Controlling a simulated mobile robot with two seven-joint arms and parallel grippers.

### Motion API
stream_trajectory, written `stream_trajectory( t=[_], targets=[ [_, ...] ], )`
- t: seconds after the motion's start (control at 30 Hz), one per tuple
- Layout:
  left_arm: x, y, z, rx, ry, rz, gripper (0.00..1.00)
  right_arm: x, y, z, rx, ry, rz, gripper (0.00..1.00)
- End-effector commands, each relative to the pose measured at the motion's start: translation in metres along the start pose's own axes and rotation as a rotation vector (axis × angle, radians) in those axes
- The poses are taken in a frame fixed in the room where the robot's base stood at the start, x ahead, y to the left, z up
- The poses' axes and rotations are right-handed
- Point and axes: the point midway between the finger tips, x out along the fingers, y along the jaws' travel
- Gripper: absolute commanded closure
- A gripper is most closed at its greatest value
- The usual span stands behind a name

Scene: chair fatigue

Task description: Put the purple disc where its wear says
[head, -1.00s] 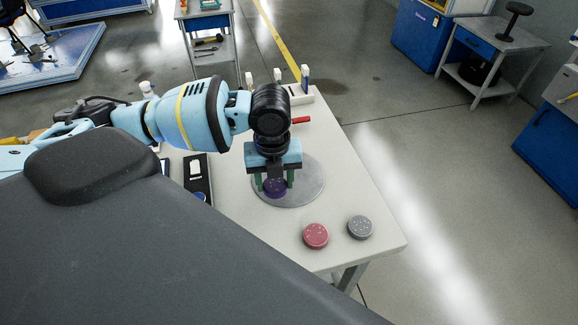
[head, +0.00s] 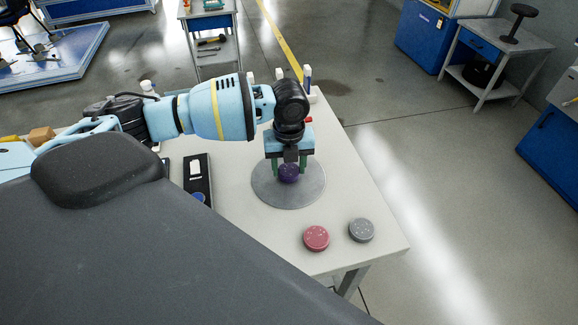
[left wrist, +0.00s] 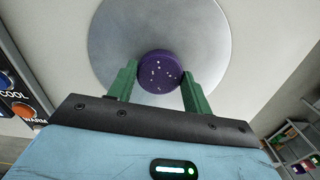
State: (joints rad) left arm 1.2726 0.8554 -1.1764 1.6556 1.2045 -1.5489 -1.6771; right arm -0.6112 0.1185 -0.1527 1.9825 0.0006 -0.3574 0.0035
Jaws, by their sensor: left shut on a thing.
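The purple disc (head: 289,173), dark with pale specks on its top, is between the green fingers of my left gripper (head: 289,167). The left wrist view shows the disc (left wrist: 161,72) with a finger at each side; my left gripper (left wrist: 160,88) is shut on it. The disc is over the round grey plate (head: 290,198) on the table; whether it touches the plate is hard to tell. The plate (left wrist: 115,35) lies behind the disc in the left wrist view. My right gripper is not in view.
A red disc (head: 316,238) and a grey disc (head: 361,230), both speckled, lie near the table's front right. A black panel (head: 203,187) is left of the plate; a blue COOL button (left wrist: 5,81) and orange WARM button (left wrist: 26,109) show in the wrist view.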

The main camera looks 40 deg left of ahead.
Motion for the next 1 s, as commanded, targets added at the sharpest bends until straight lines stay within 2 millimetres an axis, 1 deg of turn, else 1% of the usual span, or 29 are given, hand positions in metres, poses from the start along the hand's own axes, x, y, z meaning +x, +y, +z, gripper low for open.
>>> stream_trajectory(
  t=[0.07, 0.3, 0.47, 0.5, 0.63, 0.9, 1.0],
  targets=[
    [0.0052, -0.0001, 0.0005, 0.000, -0.002, 0.000, 0.78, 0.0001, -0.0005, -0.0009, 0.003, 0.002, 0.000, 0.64],
    [0.0057, -0.0003, 0.0003, 0.000, -0.002, -0.002, 0.78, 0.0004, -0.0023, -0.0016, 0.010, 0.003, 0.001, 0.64],
    [0.0098, -0.0003, 0.0001, 0.000, -0.001, -0.001, 0.78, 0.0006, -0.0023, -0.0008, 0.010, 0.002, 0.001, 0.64],
    [0.0094, -0.0002, 0.0002, 0.000, -0.001, -0.001, 0.45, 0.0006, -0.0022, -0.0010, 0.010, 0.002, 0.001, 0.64],
    [0.0092, -0.0002, 0.0001, 0.000, -0.001, -0.001, 0.28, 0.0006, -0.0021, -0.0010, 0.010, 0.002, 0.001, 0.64],
    [0.0086, -0.0002, 0.0002, 0.000, -0.002, -0.001, 0.28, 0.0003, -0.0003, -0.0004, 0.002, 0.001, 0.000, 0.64],
    [0.0036, -0.0003, 0.0005, 0.000, -0.003, -0.002, 0.28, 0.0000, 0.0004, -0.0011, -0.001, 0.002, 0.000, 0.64]
  ],
)
